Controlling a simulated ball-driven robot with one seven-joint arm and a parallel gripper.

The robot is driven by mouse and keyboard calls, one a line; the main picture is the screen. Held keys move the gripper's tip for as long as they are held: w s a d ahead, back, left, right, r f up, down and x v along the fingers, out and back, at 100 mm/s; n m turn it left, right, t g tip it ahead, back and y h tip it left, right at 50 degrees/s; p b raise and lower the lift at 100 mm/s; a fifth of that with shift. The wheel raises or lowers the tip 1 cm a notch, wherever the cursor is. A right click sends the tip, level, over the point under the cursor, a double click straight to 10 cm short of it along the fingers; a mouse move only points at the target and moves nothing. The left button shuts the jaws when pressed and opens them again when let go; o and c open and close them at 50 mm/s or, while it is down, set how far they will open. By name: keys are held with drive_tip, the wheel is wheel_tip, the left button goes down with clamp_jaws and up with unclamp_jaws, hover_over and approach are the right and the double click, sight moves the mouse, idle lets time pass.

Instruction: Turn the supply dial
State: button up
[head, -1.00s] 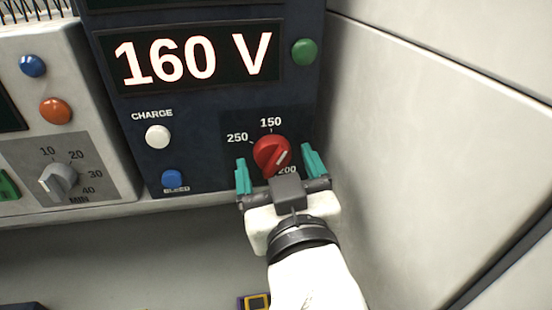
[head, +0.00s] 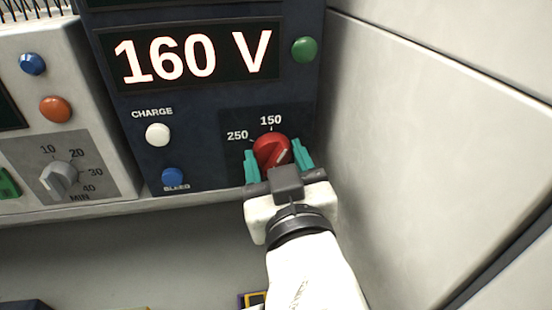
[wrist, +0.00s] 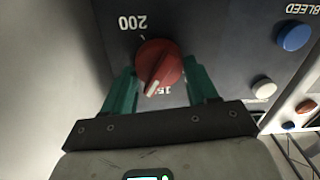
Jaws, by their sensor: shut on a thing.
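The red supply dial (head: 269,144) sits on the dark panel below the display (head: 195,58), which reads 160 V. Labels 150 and 250 show around it; 200 is hidden behind my gripper in the head view. My gripper (head: 275,153) has its teal fingers on either side of the dial and is shut on it. The wrist view shows the dial (wrist: 158,62) between the fingers, upside down, with the 200 label at upper left and 150 partly covered. In the head view the dial's white mark slants toward the upper right.
A white CHARGE button (head: 158,134) and a blue BLEED button (head: 173,176) are left of the dial. A green button (head: 304,50) is above right. A grey timer knob (head: 58,178) is on the left unit. A pale wall (head: 430,130) stands close on the right.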

drive_tip(key=shift+m, duration=0.3)
drive_tip(key=shift+d+m+b, duration=0.1)
drive_tip(key=shift+m+b, duration=1.1)
drive_tip(key=shift+m, duration=1.4)
drive_tip(key=o, duration=1)
drive_tip(key=shift+o, duration=0.2)
